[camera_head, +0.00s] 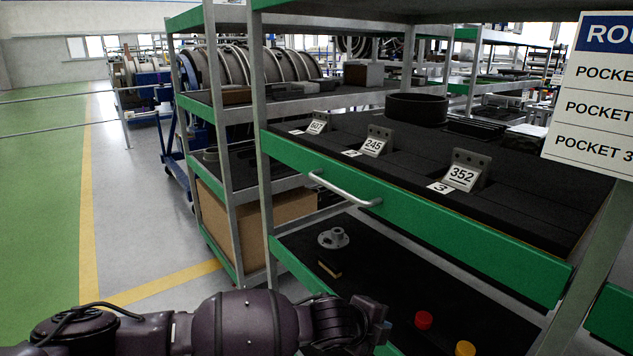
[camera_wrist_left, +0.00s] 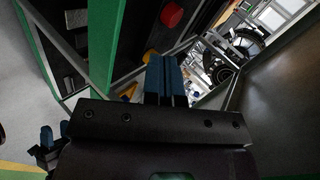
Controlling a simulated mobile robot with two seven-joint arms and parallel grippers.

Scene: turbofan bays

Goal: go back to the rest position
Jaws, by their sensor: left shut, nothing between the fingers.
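My left arm comes in along the bottom of the head view, and its gripper (camera_head: 378,322) is beside the lower shelf of the green-edged rack. In the left wrist view the two blue fingers (camera_wrist_left: 166,80) are together with nothing between them. Three angled metal brackets marked 607 (camera_head: 318,123), 245 (camera_head: 375,143) and 352 (camera_head: 465,172) stand on the black drawer top (camera_head: 410,180). My right gripper is not seen in the head view.
The green drawer front (camera_head: 440,225) has a metal handle (camera_head: 343,190). Below lie a grey flanged part (camera_head: 334,239), a red cap (camera_head: 423,320) and a yellow cap (camera_head: 465,348). A pocket sign (camera_head: 595,100) hangs at right. Open floor (camera_head: 130,220) lies left.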

